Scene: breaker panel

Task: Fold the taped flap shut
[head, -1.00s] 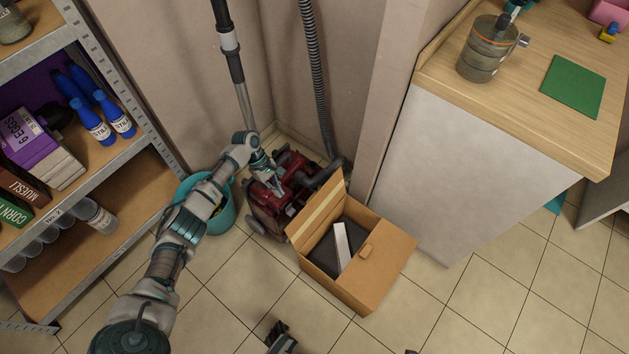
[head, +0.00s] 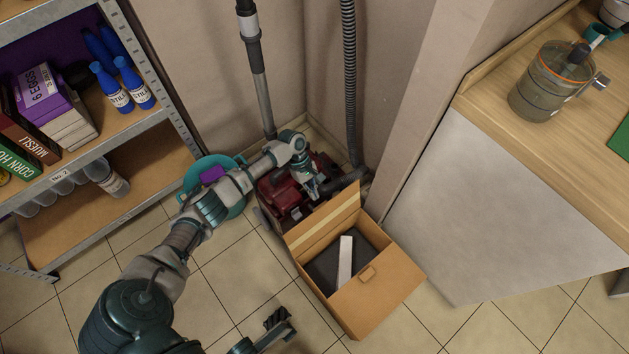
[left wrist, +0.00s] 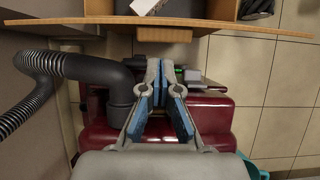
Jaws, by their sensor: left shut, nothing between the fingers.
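A cardboard box (head: 372,308) stands open on the floor. Its flap with a pale tape strip (head: 318,233) stands up at the back left side, beside the red vacuum cleaner. A dark item (head: 325,268) and a white bar (head: 345,260) lie inside. My left gripper (head: 312,192) is behind the flap, above the vacuum, shut and empty. In the left wrist view its blue-padded fingers (left wrist: 160,82) point toward a cardboard edge (left wrist: 235,28) across the top; a gap shows between them. My right gripper (head: 278,320) is low in front of the box; its finger state is unclear.
The red vacuum cleaner (head: 285,200) with its hose (head: 349,90) and tube (head: 262,100) fills the corner. A teal bucket (head: 190,180) stands left of it, near the shelf (head: 130,205). A counter (head: 490,205) stands right. Floor is clear in front.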

